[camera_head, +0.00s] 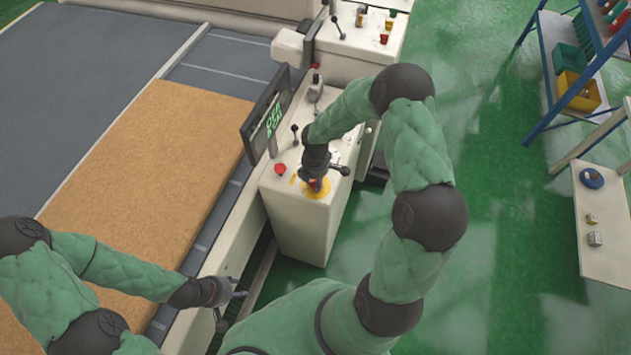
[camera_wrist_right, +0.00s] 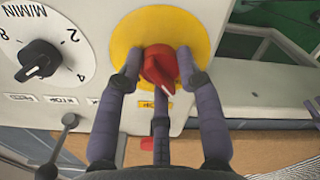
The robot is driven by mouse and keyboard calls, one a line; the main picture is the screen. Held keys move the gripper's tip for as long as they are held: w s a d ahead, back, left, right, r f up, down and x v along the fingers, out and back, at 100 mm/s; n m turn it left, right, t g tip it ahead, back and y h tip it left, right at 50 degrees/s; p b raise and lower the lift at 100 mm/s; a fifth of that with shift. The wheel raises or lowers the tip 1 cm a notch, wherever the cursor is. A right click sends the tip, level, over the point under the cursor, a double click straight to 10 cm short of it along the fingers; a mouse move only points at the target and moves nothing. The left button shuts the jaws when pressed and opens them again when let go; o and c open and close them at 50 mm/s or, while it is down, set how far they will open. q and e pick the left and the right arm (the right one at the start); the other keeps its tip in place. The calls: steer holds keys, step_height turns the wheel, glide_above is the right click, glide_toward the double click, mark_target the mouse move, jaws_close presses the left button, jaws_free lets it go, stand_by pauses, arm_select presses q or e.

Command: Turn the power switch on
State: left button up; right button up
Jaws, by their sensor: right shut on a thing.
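The power switch is a red rotary knob (camera_wrist_right: 160,70) on a round yellow plate (camera_wrist_right: 190,22) in the right wrist view. In the head view the yellow plate (camera_head: 318,192) shows on top of the white control cabinet (camera_head: 302,238). My right gripper (camera_wrist_right: 160,82) is shut on the red knob, its fingers around the knob's sides. In the head view the right gripper (camera_head: 316,178) points down at the plate and mostly hides the knob. My left gripper (camera_head: 238,293) is low at the left, beside the machine's edge, away from the cabinet; its fingers are too small to judge.
A black dial (camera_wrist_right: 40,60) with a numbered white face sits beside the plate. A red button (camera_head: 280,169), small levers and a display (camera_head: 268,118) stand near my right gripper. A tan mattress (camera_head: 150,170) lies on the machine. Shelves (camera_head: 580,60) stand right; green floor is open between.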

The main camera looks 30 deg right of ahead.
steer(key=m+b, duration=0.3)
steer(key=m, duration=0.1)
steer(key=shift+f, duration=0.15)
steer(key=m+b, duration=0.3)
steer(key=m, duration=0.2)
steer(key=shift+b, duration=0.3)
steer(key=m+b, duration=0.2)
steer(key=m, duration=0.2)
steer(key=shift+b, duration=0.35)
steer(key=shift+m+b, duration=0.7)
steer(key=shift+m, duration=0.9)
steer(key=shift+r, duration=0.2)
steer(key=o, duration=1.2)
steer(key=shift+c, duration=0.2)
